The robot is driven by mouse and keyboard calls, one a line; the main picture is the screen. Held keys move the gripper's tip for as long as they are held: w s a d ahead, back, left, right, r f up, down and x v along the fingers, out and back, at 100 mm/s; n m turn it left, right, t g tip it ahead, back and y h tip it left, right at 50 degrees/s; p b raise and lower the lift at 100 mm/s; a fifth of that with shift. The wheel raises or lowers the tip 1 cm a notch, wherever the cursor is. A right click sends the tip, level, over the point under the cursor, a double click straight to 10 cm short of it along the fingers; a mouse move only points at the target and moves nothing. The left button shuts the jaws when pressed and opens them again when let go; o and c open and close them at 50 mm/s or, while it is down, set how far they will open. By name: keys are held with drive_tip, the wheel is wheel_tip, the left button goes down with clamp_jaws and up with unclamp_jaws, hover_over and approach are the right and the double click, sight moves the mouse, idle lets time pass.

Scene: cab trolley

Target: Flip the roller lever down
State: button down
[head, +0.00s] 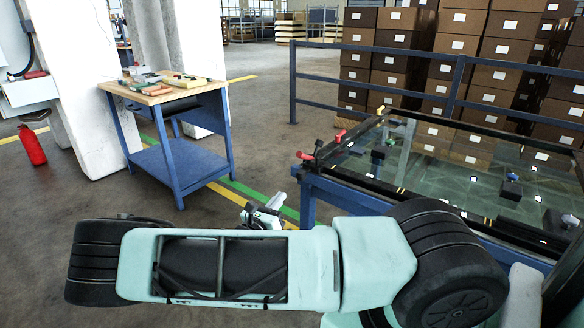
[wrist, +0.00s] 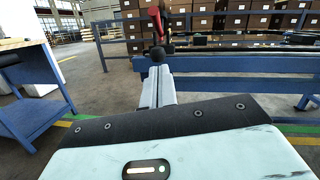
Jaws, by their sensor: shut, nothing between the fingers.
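Two red lever handles, a nearer one (head: 304,155) and one a little to its right (head: 339,136), stick up at the left end of the trolley with the glass top (head: 430,170). I cannot tell which is the roller lever. A red lever (wrist: 155,18) stands upright at the top middle of the wrist view, just beyond my gripper (wrist: 158,56). My gripper is shut and empty. In the head view, my gripper (head: 272,202) shows above my arm, left of and below the levers, apart from them. Part of it is hidden behind my arm.
A blue workbench (head: 165,97) with tools on its top stands at left. A red fire extinguisher (head: 32,147) stands by the pillar. Blue railings (head: 405,95) and stacked brown boxes (head: 400,55) lie behind the trolley. Floor between bench and trolley is open.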

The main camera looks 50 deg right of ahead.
drive_tip(key=p, duration=0.2)
approach(306, 156)
wheel_tip(306, 156, down, 4)
drive_tip(key=d, duration=0.3)
drive_tip(key=shift+w+d+r, duration=0.3)
drive_tip(key=shift+d+r, duration=0.05)
drive_tip(key=shift+r, duration=0.25)
drive_tip(key=shift+w+d+r, duration=0.3)
drive_tip(key=shift+d+r, duration=0.05)
drive_tip(key=shift+r, duration=0.25)
drive_tip(key=shift+w+d+r, duration=0.3)
drive_tip(key=shift+d+r, duration=0.05)
drive_tip(key=shift+r, duration=0.2)
